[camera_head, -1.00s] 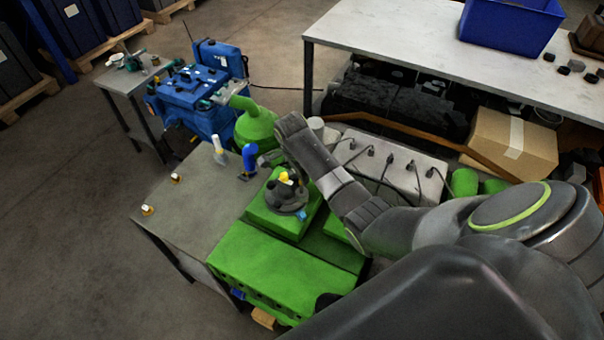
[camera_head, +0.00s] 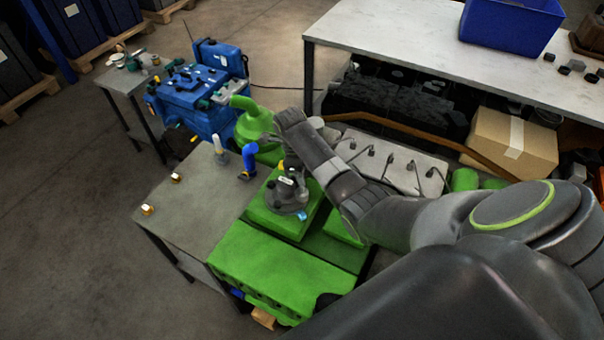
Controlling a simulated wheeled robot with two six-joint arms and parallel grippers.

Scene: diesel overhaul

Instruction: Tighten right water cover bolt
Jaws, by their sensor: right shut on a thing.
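My right gripper (camera_head: 268,143) reaches in from the right, above the green engine (camera_head: 262,258). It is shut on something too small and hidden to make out. A dark round cover (camera_head: 286,198) with a pale part on top sits on the engine, just below the gripper. I cannot tell which part is the right water cover bolt. A blue upright part (camera_head: 249,158) with a yellow bit at its foot stands left of the gripper. My left gripper is not in view.
Two small gold-and-white pieces (camera_head: 148,210) lie on the grey bench (camera_head: 190,205). A pale upright piece (camera_head: 220,150) stands at its far edge. A blue engine (camera_head: 190,88) stands behind. A long table (camera_head: 430,50) with a blue bin (camera_head: 512,25) is at the back right.

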